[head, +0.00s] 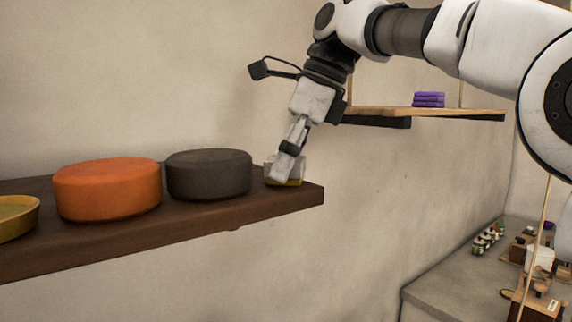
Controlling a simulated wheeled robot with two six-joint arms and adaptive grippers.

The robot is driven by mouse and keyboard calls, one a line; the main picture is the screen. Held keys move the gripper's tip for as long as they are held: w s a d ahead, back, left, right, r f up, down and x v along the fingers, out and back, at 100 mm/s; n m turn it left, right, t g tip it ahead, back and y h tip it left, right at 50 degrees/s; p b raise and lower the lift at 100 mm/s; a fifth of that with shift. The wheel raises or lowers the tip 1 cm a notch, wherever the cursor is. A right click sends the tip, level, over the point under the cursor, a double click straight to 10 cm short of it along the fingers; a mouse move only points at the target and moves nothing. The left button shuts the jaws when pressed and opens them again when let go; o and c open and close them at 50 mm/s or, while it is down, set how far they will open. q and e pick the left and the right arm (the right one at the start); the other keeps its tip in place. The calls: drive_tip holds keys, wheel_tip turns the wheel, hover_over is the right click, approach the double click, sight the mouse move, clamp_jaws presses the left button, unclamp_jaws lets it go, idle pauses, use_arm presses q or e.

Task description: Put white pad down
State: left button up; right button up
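The white pad (298,170) is a small pale block with a yellow lower part, at the right end of the dark wooden shelf (290,203). It appears to rest on the shelf top, just right of a dark grey round cushion-like thing. My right gripper (284,170) points down at the pad, with its near finger across the pad's front face. The far finger is hidden behind, and the gripper looks shut on the pad. My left gripper is not in view.
Left of the pad stand the dark grey round thing (209,175), an orange round one (107,189) and a yellow dish (15,216). Another shelf (440,111) holds a purple stack (428,100). A counter (450,280) with small items is lower right.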

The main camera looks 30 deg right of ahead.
drive_tip(key=shift+s+a+r, duration=0.2)
drive_tip(key=shift+s, duration=0.25)
drive_tip(key=shift+s+a+r, duration=0.2)
drive_tip(key=shift+s, duration=0.25)
drive_tip(key=shift+s+r, duration=0.1)
drive_tip(key=shift+r, duration=0.1)
drive_tip(key=shift+d+r, duration=0.2)
drive_tip(key=shift+r, duration=0.1)
use_arm(q)
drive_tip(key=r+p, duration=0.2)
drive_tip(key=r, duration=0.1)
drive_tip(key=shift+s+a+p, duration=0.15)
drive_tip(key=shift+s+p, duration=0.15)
drive_tip(key=shift+p, duration=0.1)
use_arm(e)
drive_tip(key=v, duration=1)
drive_tip(key=shift+w+d+r, duration=0.2)
drive_tip(key=shift+w+r, duration=0.05)
drive_tip(key=shift+w, duration=0.1)
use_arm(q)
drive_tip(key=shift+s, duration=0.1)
use_arm(e)
drive_tip(key=shift+s, duration=0.2)
